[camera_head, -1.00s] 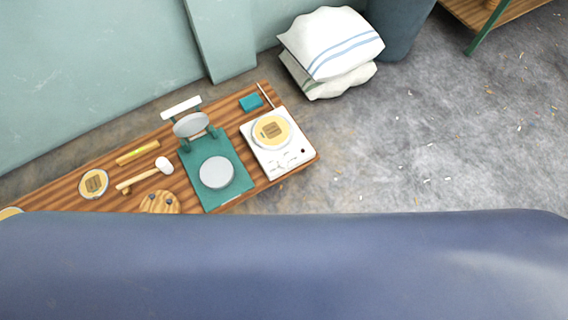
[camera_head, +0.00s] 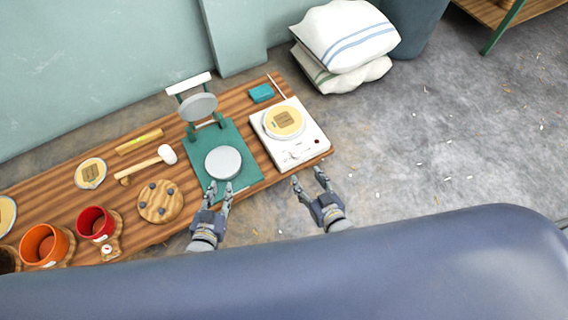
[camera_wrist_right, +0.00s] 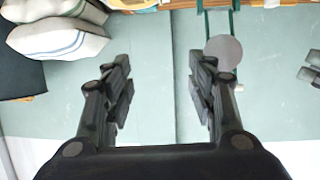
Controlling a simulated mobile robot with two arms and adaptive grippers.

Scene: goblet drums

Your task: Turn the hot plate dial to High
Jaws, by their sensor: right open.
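The hot plate (camera_head: 314,133) is a white square unit at the right end of the wooden table in the head view. A round yellow disc (camera_head: 285,122) with a brown label lies on it. A small dark red spot (camera_head: 317,141) shows near its front right corner; I cannot tell the dial or its setting at this size. My right gripper (camera_head: 307,177) is open and empty, just in front of the hot plate and apart from it. It also shows open in the right wrist view (camera_wrist_right: 160,68). My left gripper (camera_head: 220,188) is open at the front edge of the green press.
The green press (camera_head: 202,160) with grey round plates stands left of the hot plate. A teal block (camera_head: 261,93) lies behind it. A mallet (camera_head: 145,168), a wooden disc (camera_head: 160,213) and red (camera_head: 95,222) and orange (camera_head: 43,245) cups are further left. Bare floor lies to the right.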

